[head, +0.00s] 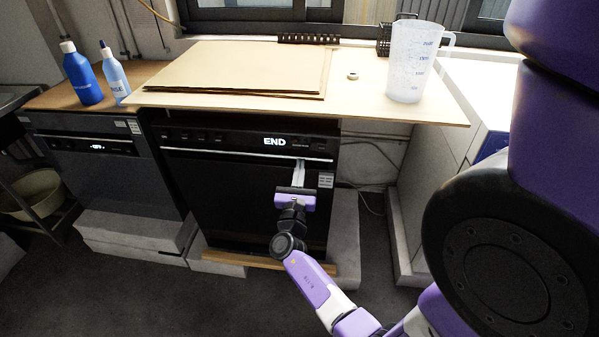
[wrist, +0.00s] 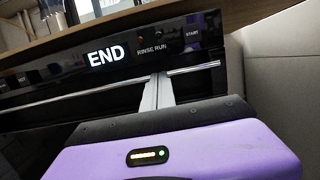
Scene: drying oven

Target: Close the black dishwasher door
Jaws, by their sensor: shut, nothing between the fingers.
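The black dishwasher stands under the wooden worktop, with a lit "END" on its control panel (head: 274,142). The panel also shows in the wrist view (wrist: 104,56). Its black door (head: 225,192) stands upright or nearly so below the panel. A silver strip runs along its top; I cannot tell whether the door is fully shut. My gripper (head: 299,168) is shut and empty, in front of the door's upper right part. In the wrist view the fingertips (wrist: 157,88) reach the silver strip; contact is not certain. My gripper's body hides part of the door.
A second, dark grey appliance (head: 110,165) stands to the left. The worktop holds brown boards (head: 245,68), a clear measuring jug (head: 411,62) and a tape roll (head: 352,76). Blue bottles (head: 82,75) stand at left. Pale blocks (head: 130,232) lie at floor level. A white cabinet (head: 450,150) is at right.

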